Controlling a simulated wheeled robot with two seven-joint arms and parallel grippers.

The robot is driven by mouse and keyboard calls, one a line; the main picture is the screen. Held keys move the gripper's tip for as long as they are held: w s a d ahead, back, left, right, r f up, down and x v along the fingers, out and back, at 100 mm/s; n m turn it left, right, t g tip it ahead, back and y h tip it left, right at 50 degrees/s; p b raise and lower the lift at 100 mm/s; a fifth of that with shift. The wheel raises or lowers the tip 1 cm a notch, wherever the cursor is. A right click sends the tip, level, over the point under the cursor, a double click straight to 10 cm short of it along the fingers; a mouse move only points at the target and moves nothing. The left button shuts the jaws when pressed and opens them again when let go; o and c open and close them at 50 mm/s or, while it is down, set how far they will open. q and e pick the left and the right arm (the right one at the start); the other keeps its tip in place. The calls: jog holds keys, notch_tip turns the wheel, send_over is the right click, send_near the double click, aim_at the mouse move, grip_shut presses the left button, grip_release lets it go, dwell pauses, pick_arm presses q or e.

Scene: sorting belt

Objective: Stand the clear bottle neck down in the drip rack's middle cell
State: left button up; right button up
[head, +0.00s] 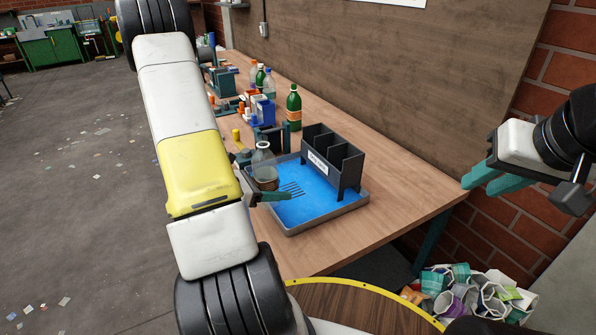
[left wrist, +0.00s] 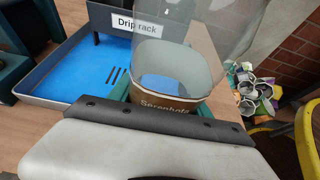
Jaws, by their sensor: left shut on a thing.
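The clear bottle (head: 265,161) is upright, neck up, with a brown label low on its body. My left gripper (head: 266,186) is shut on it at the label, over the near left part of the tray. In the left wrist view the clear bottle (left wrist: 180,65) fills the upper middle, and its neck is out of frame. The dark grey drip rack (head: 325,172) has three cells in a row and stands at the back right of the tray. Its labelled front (left wrist: 112,18) shows in the left wrist view. My right gripper (head: 497,182) is open and empty, right of the table.
The rack stands in a grey-rimmed tray (head: 328,217) with a blue floor. Green bottles (head: 293,108), a blue container (head: 264,110) and other items stand farther back along the table. A heap of cups (head: 470,290) lies below at the right. The table right of the tray is clear.

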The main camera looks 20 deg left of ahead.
pick_arm(q)
jog(key=s+a+r, duration=0.2)
jog(key=r, duration=0.2)
jog(key=s+a+r, duration=0.2)
jog(key=s+r, duration=0.1)
jog(key=r, duration=0.2)
jog(key=s+a+r, duration=0.2)
jog(key=r, duration=0.2)
jog(key=shift+s+a+r, duration=0.15)
jog(key=shift+s+r, duration=0.05)
